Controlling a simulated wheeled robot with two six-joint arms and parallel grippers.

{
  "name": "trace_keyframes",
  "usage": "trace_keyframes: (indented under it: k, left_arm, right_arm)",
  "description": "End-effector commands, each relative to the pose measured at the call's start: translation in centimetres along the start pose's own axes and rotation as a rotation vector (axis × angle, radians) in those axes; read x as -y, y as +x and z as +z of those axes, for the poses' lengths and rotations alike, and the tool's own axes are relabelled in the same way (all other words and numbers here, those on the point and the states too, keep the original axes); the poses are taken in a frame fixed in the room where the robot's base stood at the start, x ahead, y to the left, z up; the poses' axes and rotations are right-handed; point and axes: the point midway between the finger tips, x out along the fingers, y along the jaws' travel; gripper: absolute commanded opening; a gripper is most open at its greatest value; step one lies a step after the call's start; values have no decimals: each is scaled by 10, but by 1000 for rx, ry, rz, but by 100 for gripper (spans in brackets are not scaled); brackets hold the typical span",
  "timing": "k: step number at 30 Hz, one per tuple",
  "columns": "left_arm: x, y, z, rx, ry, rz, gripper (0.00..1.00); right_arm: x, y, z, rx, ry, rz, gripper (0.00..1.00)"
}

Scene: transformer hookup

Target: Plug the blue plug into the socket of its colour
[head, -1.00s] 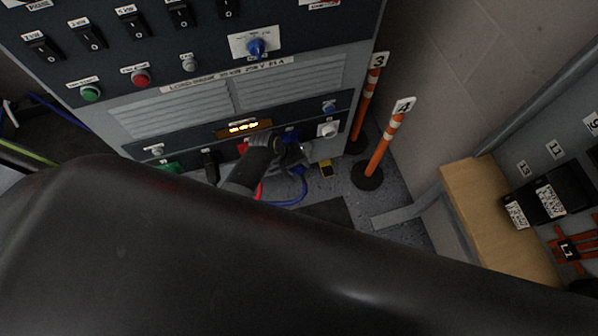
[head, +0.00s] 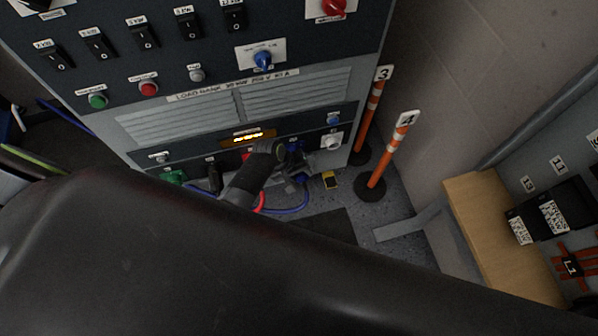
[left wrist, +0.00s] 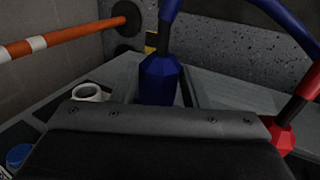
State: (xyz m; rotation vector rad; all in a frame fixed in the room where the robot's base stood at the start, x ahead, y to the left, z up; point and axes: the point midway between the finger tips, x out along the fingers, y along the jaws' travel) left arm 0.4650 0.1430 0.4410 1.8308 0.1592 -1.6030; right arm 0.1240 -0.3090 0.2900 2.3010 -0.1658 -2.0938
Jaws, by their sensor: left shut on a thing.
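The blue plug (head: 303,179) is at the tip of my left gripper (head: 294,172), low in front of the grey cabinet. My left gripper is shut on it. In the left wrist view the blue plug (left wrist: 158,80) stands just beyond the gripper's dark body, with a blue cable leaving its top. The blue socket (head: 294,146) is in the cabinet's lower panel, just above the plug. The gripper partly covers this area, and I cannot tell whether plug and socket touch. My right gripper is not in view.
A red plug (left wrist: 284,136) with a red cable is beside the blue one. Orange posts (head: 391,150) and a wooden bench (head: 485,215) stand to the right.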

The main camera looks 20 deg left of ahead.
Motion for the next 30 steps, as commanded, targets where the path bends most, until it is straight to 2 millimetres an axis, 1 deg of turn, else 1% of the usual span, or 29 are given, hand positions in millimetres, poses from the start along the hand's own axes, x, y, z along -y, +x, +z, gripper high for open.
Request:
trace_keyframes:
  k: [17, 30]
  left_arm:
    - [-1, 0, -2, -2, 1, 1, 20]
    - [-1, 0, -11, -2, 2, 1, 20]
  right_arm:
    - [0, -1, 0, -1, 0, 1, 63]
    - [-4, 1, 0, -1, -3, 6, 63]
